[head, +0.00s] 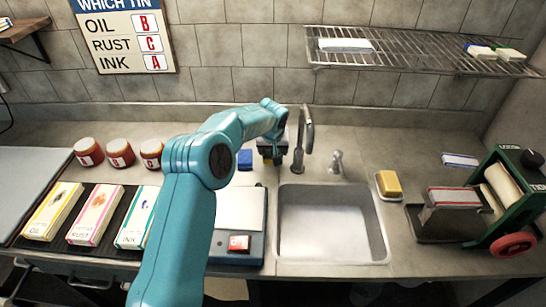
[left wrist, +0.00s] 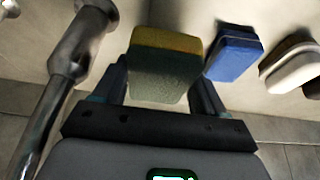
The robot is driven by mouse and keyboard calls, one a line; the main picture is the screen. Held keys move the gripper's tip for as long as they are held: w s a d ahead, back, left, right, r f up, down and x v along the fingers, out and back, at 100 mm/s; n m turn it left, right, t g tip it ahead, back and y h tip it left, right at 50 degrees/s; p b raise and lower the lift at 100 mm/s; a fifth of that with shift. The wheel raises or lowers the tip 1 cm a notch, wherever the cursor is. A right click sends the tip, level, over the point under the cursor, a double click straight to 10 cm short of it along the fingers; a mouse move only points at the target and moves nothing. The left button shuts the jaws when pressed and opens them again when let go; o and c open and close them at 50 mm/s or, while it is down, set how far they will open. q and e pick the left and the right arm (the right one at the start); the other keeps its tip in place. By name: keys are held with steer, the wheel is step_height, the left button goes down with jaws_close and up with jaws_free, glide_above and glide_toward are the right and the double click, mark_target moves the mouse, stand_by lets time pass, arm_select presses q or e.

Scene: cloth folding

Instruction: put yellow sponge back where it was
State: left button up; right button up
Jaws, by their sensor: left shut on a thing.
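The yellow sponge (left wrist: 166,62) has a yellow layer and a grey-green layer. In the left wrist view it sits between the two fingers of my left gripper (left wrist: 160,92), which is shut on it. In the head view my left gripper (head: 272,155) is behind the sink, just left of the tap, close to the counter; the sponge is mostly hidden there. I cannot tell whether the sponge touches the counter. My right gripper is not in view.
A blue sponge (head: 245,160) stands left of the gripper; it also shows in the left wrist view (left wrist: 233,52). The tap (head: 304,140) is close on the right. A yellow block (head: 388,184) lies right of the sink (head: 330,225). A wire shelf (head: 420,58) hangs above.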

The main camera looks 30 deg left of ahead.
mark_target(273, 166)
arm_select(q)
step_height(273, 166, down, 4)
steer(key=shift+w+f+p, duration=0.1)
steer(key=shift+w+p, duration=0.05)
steer(key=shift+p, duration=0.15)
steer(key=shift+f, duration=0.25)
steer(key=o, duration=0.9)
steer(key=shift+r, duration=0.1)
steer(key=shift+o, duration=0.2)
steer(key=shift+r, duration=0.1)
steer(key=shift+r, duration=0.2)
steer(key=b+v, duration=0.2)
steer(key=v, duration=0.9)
steer(key=shift+r, duration=0.35)
